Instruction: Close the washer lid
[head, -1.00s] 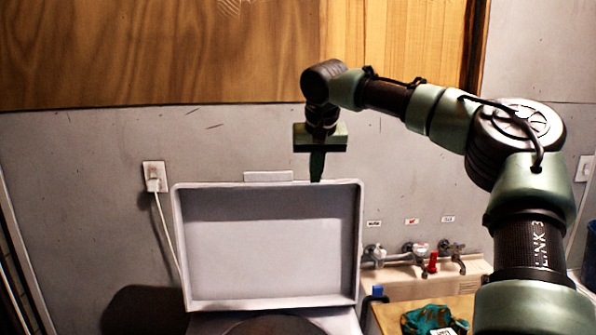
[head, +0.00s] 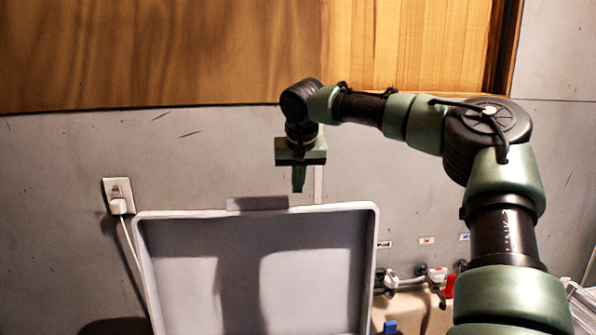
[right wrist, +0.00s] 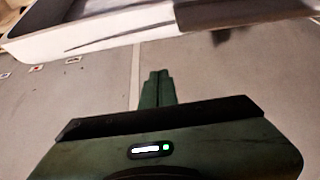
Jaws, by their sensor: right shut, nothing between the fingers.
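The washer lid (head: 190,285) stands open and upright in the head view, its hollow inner side facing me. A small tab (head: 257,203) sticks up at its top edge. My right gripper (head: 298,186) points down just above the lid's top edge, right of the tab, apart from the lid as far as I can see. Its fingers are shut and empty. In the right wrist view the shut fingers (right wrist: 156,88) point at the wall, and the lid's rim (right wrist: 100,46) crosses the top. The washer body is out of view. My left gripper is not in view.
Behind the lid is a grey wall with an outlet and plug (head: 118,196) at left. Faucets (head: 430,276) and a sink edge are right of the lid. A wooden cabinet (head: 200,50) hangs above. My right arm spans the right side.

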